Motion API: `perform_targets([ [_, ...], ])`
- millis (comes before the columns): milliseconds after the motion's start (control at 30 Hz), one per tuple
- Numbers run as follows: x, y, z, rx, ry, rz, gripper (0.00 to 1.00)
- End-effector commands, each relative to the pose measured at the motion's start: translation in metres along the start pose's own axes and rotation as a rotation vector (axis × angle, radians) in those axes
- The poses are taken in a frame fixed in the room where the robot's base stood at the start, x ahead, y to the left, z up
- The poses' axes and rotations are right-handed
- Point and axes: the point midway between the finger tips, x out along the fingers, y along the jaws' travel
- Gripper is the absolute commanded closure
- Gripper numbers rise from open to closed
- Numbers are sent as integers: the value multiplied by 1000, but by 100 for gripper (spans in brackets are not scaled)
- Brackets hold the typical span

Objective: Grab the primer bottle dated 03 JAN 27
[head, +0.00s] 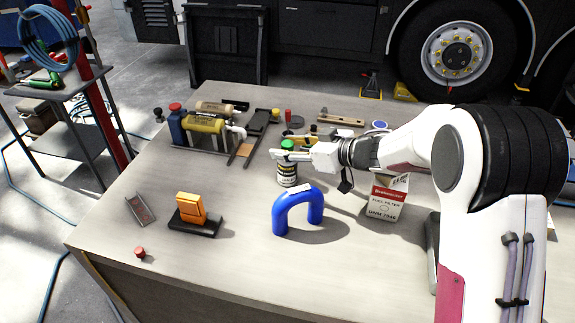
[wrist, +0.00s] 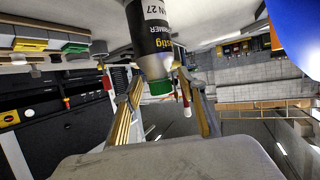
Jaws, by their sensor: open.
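A dark primer bottle (head: 287,178) with a pale label and a green cap (head: 288,145) stands upright on the table. In the wrist view, which is upside down, the bottle (wrist: 152,42) shows "PRIMER" and a cut-off date ending in "N 27"; the day is out of view. My gripper (head: 279,149) is open at the height of the cap. In the wrist view its two fingers (wrist: 162,84) lie on either side of the green cap, with gaps showing. I cannot tell how far the bottle sits between them.
A blue bent hose (head: 279,212) stands in front of the bottle. A fuel filter box (head: 384,205) is to the right. An orange item (head: 190,207) on a black base is front left. Bottles and a yellow canister (head: 203,124) crowd the back left. The front table is mostly clear.

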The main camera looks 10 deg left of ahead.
Motion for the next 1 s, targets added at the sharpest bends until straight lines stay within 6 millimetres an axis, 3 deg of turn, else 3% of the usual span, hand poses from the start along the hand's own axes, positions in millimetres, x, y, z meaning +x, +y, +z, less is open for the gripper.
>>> perform_targets([
  [567,4,0,0,-1,0,0,59],
  [733,4,0,0,-1,0,0,98],
  [1000,4,0,-1,-1,1,0,100],
])
